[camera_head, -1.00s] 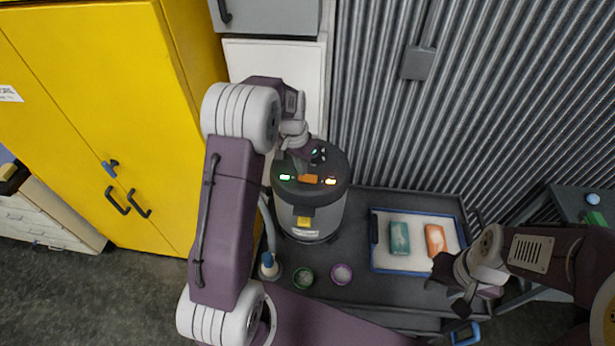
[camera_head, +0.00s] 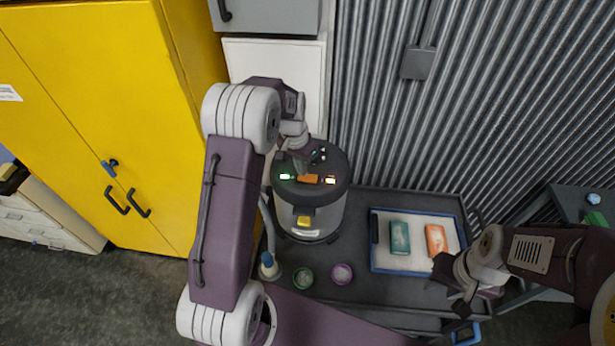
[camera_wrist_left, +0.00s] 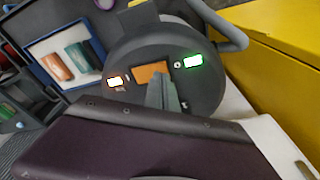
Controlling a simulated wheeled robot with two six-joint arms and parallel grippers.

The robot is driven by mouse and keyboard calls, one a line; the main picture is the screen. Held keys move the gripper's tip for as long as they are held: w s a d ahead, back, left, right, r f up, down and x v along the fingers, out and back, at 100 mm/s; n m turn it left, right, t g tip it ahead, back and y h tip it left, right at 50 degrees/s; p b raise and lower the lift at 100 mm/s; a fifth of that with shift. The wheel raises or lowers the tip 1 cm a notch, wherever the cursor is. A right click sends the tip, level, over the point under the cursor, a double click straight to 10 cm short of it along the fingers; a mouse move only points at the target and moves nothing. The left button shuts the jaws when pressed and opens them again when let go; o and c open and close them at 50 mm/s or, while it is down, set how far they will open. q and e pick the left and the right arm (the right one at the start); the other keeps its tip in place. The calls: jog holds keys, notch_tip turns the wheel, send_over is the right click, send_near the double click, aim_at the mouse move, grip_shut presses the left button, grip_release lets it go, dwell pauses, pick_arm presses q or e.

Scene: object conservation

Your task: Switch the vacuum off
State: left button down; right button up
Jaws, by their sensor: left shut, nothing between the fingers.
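The vacuum (camera_head: 312,218) is a grey canister with a dark round lid, standing on a dark cart top. Its lid carries a green-lit switch (camera_head: 285,176), an orange panel (camera_head: 308,179) and an orange-white lit switch (camera_head: 330,181). In the left wrist view the green-lit switch (camera_wrist_left: 192,61) is right of the orange panel (camera_wrist_left: 152,72), and the orange-white one (camera_wrist_left: 115,81) is left. My left gripper (camera_head: 301,170) is shut and empty over the lid. Its fingertips (camera_wrist_left: 160,86) overlap the panel's lower edge; contact is unclear. My right gripper (camera_head: 462,307) hangs at the cart's right front; its fingers are unclear.
A blue-rimmed tray (camera_head: 398,271) with a green block (camera_head: 400,238) and an orange block (camera_head: 435,240) lies right of the vacuum. Green (camera_head: 303,278) and purple (camera_head: 342,274) round items lie in front. A yellow cabinet (camera_head: 110,110) stands left, a corrugated wall (camera_head: 480,100) behind.

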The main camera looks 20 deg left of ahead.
aim_at(303, 215)
pick_arm(q)
jog(key=shift+f+b, duration=0.4)
jog(key=shift+f, duration=0.2)
jog(key=shift+r, duration=0.1)
notch_tip(303, 215, up, 7)
jog(key=p, duration=0.6)
jog(key=shift+f, duration=0.2)
dwell(0.3)
jog(key=shift+n, duration=0.8)
jog(key=s+d+f+b, duration=0.1)
jog(key=s+f+b, duration=0.2)
jog(key=f+b, duration=0.1)
jog(key=s+d+f+b, duration=0.1)
jog(key=s+f+b, duration=0.2)
jog(key=f+b, duration=0.1)
jog(key=s+d+f+b, duration=0.2)
jog(key=s+f+b, duration=0.1)
jog(key=b, duration=0.3)
jog(key=shift+s+f, duration=0.3)
jog(key=shift+f, duration=0.45)
jog(key=s+d+f+n+b, duration=0.1)
jog(key=s+d+f+b, duration=0.1)
jog(key=s+f+b, duration=0.6)
jog(key=s+f, duration=0.2)
jog(key=s, duration=0.2)
jog(key=shift+d+n+g+b, duration=0.3)
jog(key=shift+b, duration=0.1)
